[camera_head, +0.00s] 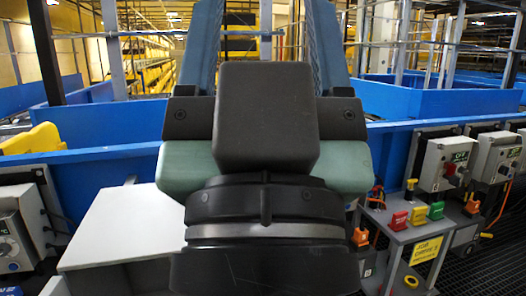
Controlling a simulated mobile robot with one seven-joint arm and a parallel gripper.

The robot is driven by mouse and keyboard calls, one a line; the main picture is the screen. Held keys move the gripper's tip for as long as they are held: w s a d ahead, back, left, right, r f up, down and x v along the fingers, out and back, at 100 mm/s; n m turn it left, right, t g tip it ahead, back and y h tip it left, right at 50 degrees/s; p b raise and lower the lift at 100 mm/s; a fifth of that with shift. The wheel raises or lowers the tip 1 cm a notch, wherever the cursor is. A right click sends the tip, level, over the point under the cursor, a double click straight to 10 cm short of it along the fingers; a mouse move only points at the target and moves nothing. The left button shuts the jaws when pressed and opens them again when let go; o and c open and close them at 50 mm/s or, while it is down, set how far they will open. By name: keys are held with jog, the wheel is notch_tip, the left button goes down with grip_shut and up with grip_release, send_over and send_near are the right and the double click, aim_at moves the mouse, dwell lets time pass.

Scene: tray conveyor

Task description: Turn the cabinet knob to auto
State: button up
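My gripper (268,15) fills the middle of the view, seen from behind, with its two blue fingers pointing up and away. The fingers are spread apart, with nothing seen between them; their tips reach the top edge. Several grey control boxes could bear the cabinet knob. One box (432,168) at right has a red knob (450,170) and a green label. Another box (488,157) beside it has a dial-like part. A pale box (18,229) at the left edge has a round knob (4,246). No auto marking is readable. My gripper touches none of them.
A white flat surface (122,226) lies left of my wrist. At right stands a grey stand (405,237) with red, yellow and green blocks and a yellow sign (426,250). Blue conveyor walls (110,178) run behind. Dark grating (490,265) covers the floor at right.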

notch_tip(320, 180, up, 17)
jog(key=p, duration=1.5)
jog(key=shift+r, duration=0.2)
jog(key=shift+w, duration=0.1)
jog(key=shift+a, duration=0.1)
jog(key=shift+c, duration=1.3)
